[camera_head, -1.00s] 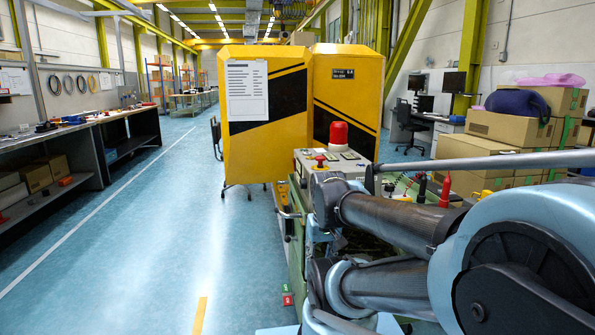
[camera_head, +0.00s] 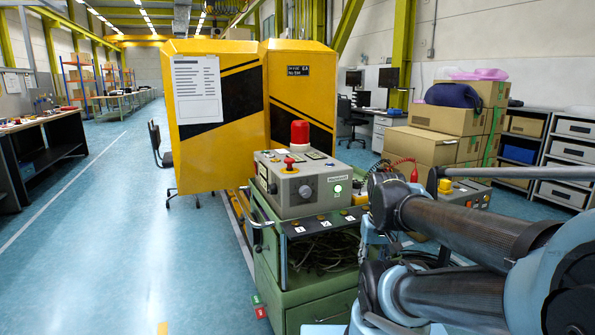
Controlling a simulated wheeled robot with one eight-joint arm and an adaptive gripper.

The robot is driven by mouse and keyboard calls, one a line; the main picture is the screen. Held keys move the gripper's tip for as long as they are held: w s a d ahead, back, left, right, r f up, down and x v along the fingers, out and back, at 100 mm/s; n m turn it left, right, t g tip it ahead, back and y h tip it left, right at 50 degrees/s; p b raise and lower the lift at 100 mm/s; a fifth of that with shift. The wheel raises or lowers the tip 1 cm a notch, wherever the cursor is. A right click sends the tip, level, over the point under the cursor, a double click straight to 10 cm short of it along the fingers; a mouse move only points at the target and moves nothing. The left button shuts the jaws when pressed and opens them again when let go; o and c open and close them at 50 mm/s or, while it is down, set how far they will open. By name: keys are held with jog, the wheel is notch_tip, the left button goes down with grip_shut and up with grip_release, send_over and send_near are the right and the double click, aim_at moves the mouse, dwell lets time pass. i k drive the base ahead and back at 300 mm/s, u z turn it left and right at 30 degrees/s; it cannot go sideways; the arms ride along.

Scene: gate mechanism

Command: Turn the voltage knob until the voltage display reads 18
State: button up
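A grey control box (camera_head: 298,182) stands on a green cabinet (camera_head: 310,293), left of my arm. Its front face carries a round grey knob (camera_head: 305,191) and a lit green button (camera_head: 337,188). On its top are a red mushroom button (camera_head: 289,163), a red beacon (camera_head: 300,135) and small dark-and-white panels (camera_head: 315,155). I cannot tell from here which knob or panel is for voltage, and no reading is legible. My arm's links reach in from the right, beside the cabinet. My gripper cannot be made out in this view, and nothing of mine is seen touching the knob.
A yellow enclosure (camera_head: 225,120) stands behind the cabinet. Cables lie in the cabinet's open upper bay (camera_head: 325,252), under a shelf with several buttons. Cardboard boxes (camera_head: 440,128) and grey shelving (camera_head: 570,155) are at right. The blue floor (camera_head: 120,250) at left is clear.

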aim_at(273, 190)
jog(key=z, duration=2.15)
jog(key=k, duration=1.75)
jog(key=u, duration=2.05)
jog(key=i, duration=0.35)
